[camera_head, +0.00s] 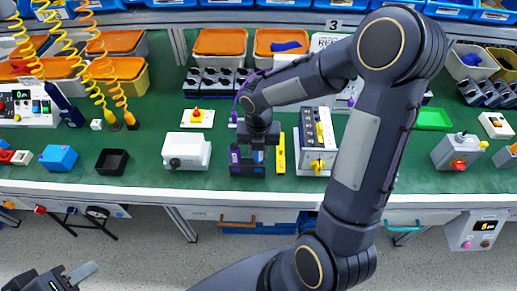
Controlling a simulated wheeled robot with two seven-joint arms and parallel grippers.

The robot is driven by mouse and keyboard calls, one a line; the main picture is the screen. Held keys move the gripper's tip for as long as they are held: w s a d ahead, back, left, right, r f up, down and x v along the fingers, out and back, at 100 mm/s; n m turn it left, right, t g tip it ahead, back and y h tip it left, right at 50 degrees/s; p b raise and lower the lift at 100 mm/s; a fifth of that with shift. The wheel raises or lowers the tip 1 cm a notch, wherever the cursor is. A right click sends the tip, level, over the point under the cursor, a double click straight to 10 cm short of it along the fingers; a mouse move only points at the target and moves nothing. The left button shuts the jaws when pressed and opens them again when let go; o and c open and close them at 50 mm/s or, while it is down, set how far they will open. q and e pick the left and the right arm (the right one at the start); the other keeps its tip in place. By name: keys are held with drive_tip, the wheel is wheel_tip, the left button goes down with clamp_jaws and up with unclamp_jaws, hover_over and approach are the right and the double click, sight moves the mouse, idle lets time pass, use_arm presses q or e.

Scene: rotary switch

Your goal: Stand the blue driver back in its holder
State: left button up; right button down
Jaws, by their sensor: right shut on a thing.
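My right gripper (249,164) points down at the middle of the green bench, near its front edge. It is shut on a small blue piece, which looks like the blue driver (258,156); the fingers hide most of it. Dark shapes around the fingertips blend together, so I cannot tell whether a holder stands there or whether the driver touches one. My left gripper (75,278) is at the bottom left corner, off the bench over the floor. Only part of it shows, with a pale grey finger, and its opening is unclear.
A white box with a black knob (187,152) stands left of the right gripper. A yellow bar (281,153) and a white instrument box (317,142) stand close on its right. Black racks (208,82) are behind. My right arm covers the bench's right middle.

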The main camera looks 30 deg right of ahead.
drive_tip(key=shift+f+b, duration=0.35)
drive_tip(key=shift+f, duration=0.25)
drive_tip(key=c, duration=1.1)
unclamp_jaws()
wheel_tip(320, 180, up, 8)
drive_tip(key=shift+f, duration=0.15)
